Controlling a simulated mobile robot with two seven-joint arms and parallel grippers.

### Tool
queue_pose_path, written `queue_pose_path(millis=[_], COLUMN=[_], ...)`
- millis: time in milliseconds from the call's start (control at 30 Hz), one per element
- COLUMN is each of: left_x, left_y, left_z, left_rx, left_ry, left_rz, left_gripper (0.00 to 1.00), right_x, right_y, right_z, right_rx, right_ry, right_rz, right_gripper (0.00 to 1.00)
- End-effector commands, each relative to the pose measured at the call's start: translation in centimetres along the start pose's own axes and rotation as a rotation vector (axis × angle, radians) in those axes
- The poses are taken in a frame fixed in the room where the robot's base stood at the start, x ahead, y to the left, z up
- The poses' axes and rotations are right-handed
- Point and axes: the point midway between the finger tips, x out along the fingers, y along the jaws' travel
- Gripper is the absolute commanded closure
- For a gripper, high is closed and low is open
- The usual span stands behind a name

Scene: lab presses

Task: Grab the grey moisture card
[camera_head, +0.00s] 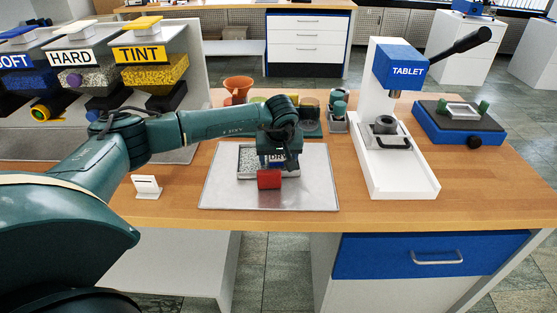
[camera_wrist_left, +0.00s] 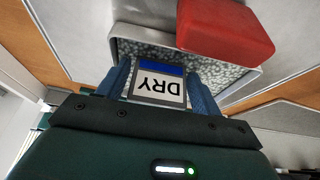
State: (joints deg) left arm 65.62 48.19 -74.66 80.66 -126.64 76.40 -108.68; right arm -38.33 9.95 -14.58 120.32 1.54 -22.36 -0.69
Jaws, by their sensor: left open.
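The grey moisture card (camera_wrist_left: 158,84) shows a white face with the word DRY and a blue stripe, upside down in the left wrist view. It also shows partly in the head view (camera_head: 277,158), at a small tray (camera_wrist_left: 228,74) of speckled grey granules. My left gripper (camera_head: 279,165) is low over this tray from above. In the left wrist view its two blue fingers (camera_wrist_left: 160,78) are open, one on each side of the card. Whether they touch it I cannot tell. My right gripper is not in view.
A red block (camera_head: 269,179) is at the granule tray's near edge. A silver sheet (camera_head: 300,198) lies under the tray. The white TABLET press (camera_head: 403,180) stands to the right, cups (camera_head: 338,112) behind, a small white stand (camera_head: 146,186) to the left. Wood is clear in front.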

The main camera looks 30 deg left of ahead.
Motion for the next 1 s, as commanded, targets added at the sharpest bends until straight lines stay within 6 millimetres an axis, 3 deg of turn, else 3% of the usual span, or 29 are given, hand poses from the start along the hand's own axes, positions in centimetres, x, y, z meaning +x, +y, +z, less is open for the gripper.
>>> queue_pose_path(millis=[233,667,867,1000], left_x=[0.2,0.1,0.1,-1.1], left_y=[0.0,0.0,0.0,0.1], left_z=[0.0,-0.1,-0.1,-0.7], left_rx=[0.000,-0.001,-0.001,-0.003], left_ry=[0.001,0.001,0.002,0.005], left_rz=[0.001,0.001,0.002,0.004], left_gripper=[0.35,0.70,0.71,0.71], right_x=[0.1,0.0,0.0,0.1], right_y=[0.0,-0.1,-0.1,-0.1], right_z=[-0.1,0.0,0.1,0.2], right_rx=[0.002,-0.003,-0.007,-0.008], right_ry=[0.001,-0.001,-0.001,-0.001], right_rz=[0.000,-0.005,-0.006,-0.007], right_gripper=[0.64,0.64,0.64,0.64])
